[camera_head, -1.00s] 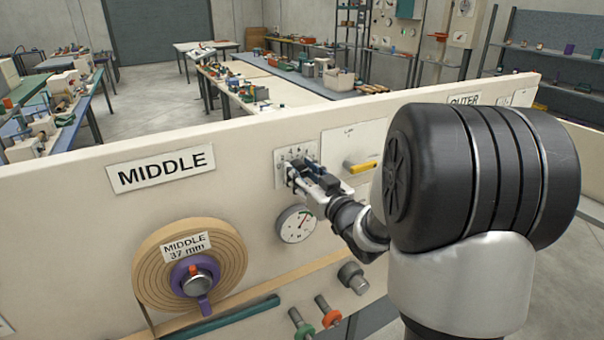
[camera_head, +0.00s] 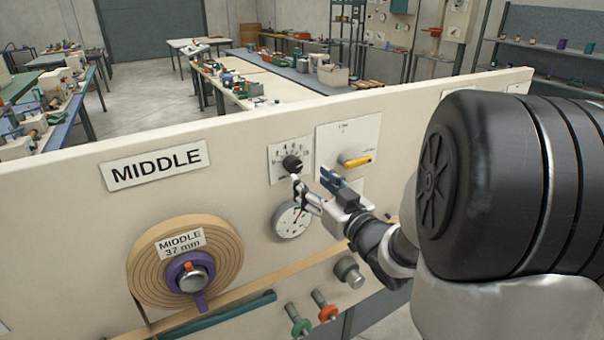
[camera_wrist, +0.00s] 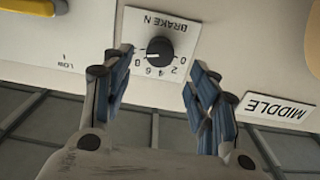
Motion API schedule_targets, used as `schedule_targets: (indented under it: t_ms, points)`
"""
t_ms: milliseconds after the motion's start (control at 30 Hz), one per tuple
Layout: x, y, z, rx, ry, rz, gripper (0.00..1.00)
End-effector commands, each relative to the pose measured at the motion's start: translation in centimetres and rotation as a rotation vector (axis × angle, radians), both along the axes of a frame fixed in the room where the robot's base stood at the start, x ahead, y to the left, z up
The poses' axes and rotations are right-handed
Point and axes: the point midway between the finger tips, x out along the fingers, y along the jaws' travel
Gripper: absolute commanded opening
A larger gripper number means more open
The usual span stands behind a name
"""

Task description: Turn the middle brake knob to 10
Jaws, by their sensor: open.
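The middle brake knob (camera_head: 292,163) is a black round knob on a white number plate (camera_head: 276,172), right of the MIDDLE sign. In the wrist view, upside down, the knob (camera_wrist: 160,49) sits on the plate marked BRAKE N (camera_wrist: 178,20). A small light mark shows on the knob's lower left, towards the 6 and 8; I cannot read it exactly. My gripper (camera_head: 314,184) is open and empty, in front of the panel, just below and right of the knob. In the wrist view its blue-padded fingers (camera_wrist: 156,64) stand apart on either side, and neither appears to touch the knob.
A round gauge (camera_head: 292,219) is below the knob plate. A yellow lever (camera_head: 356,160) sits on a plate to the right. The MIDDLE tape roll (camera_head: 160,282) is at lower left. Green (camera_head: 298,322) and orange (camera_head: 325,308) knobs stick out below.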

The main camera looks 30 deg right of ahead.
Motion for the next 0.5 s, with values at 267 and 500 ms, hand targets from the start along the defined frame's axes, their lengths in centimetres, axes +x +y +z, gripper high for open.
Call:
schedule_targets:
  t_ms: [267, 500]
  points:
    - [-3.9, -0.2, 0.0, 0.000, -0.001, -0.002, 0.54]
    - [-4.4, -0.1, 0.0, 0.000, -0.001, 0.001, 0.54]
